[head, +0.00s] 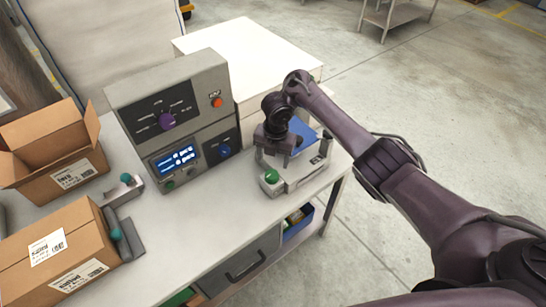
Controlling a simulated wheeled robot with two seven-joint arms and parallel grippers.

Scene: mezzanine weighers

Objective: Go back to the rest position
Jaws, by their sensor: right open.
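My right arm comes in from the right edge and reaches over the bench. Its dark gripper (279,150) points down over a small grey weigher (305,173) with a green button and a blue top. The gripper is open; nothing shows held in it. It hides part of the weigher's back and its blue top, and I cannot tell whether it touches them. My left gripper is not in view.
A grey control box (190,95) with a purple knob and lit display stands left of the weigher. An open carton (55,180) and a closed carton (85,240) fill the bench's left. White stacked blocks (245,60) stand behind.

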